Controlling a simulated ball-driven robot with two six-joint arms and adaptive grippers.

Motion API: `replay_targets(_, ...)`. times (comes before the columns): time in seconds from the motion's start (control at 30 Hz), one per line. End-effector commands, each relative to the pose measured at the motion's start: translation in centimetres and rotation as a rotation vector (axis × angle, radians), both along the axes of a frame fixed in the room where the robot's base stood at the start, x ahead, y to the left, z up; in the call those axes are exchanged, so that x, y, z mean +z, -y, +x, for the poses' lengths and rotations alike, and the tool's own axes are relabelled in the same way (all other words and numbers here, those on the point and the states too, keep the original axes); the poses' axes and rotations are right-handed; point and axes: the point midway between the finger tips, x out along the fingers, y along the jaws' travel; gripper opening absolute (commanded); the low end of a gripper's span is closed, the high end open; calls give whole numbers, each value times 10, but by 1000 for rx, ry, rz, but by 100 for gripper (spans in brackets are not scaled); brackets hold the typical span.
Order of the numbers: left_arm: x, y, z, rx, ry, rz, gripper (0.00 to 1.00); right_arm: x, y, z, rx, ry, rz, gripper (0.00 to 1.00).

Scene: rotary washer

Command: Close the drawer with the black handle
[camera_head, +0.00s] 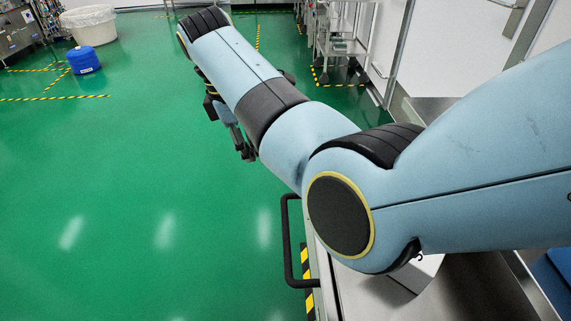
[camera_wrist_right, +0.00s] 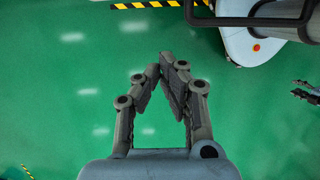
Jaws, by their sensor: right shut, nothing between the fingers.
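The black handle (camera_head: 287,245) is a U-shaped bar on the left side of the metal drawer front (camera_head: 318,265) in the head view. The drawer is largely hidden under my right arm, so I cannot tell how far it stands out. The handle also crosses the top of the right wrist view (camera_wrist_right: 250,21). My right gripper (camera_head: 246,154) hangs over the floor, beyond and left of the handle, apart from it. In the wrist view its fingertips (camera_wrist_right: 167,62) meet, with nothing between them. A dark jointed piece (camera_wrist_right: 307,92) at the right edge may be my left gripper.
Yellow-black tape (camera_head: 306,280) runs beside the drawer front. A white box (camera_head: 418,272) sits behind my arm on the metal surface. Green floor (camera_head: 130,190) to the left is open. A blue drum (camera_head: 85,60) and white bin (camera_head: 92,25) stand far off.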

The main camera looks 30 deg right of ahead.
Motion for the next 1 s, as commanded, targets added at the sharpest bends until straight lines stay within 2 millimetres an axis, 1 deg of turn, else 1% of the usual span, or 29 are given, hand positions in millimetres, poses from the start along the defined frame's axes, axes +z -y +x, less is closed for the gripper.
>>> replay_targets(0.03, -2, 1, 0, 0, -1, -1, 40, -8, 2, -2, 0, -4, -1, 0)
replay_targets(0.17, -6, 1, -1, 0, -2, -1, 40, -31, 7, -5, 0, -5, -1, 0)
replay_targets(0.4, -15, 1, -5, 1, -8, -1, 40, -83, 18, -10, -1, -5, -1, 0)
replay_targets(0.5, -17, 1, -6, 1, -10, -1, 40, -99, 24, -13, -1, -2, -1, 0)
replay_targets(0.57, -11, 0, -6, 1, -10, -1, 40, -94, 35, -17, -5, 0, -2, 0)
replay_targets(0.7, -8, -2, -6, 0, -9, 2, 40, -93, 49, -24, -4, 1, 0, 0)
replay_targets(0.83, -7, -2, -6, 0, -9, 2, 40, -94, 56, -28, -3, 0, 0, 0)
replay_targets(1.0, -7, -2, -6, 0, -9, 2, 40, -94, 57, -28, -3, 0, 1, 0)
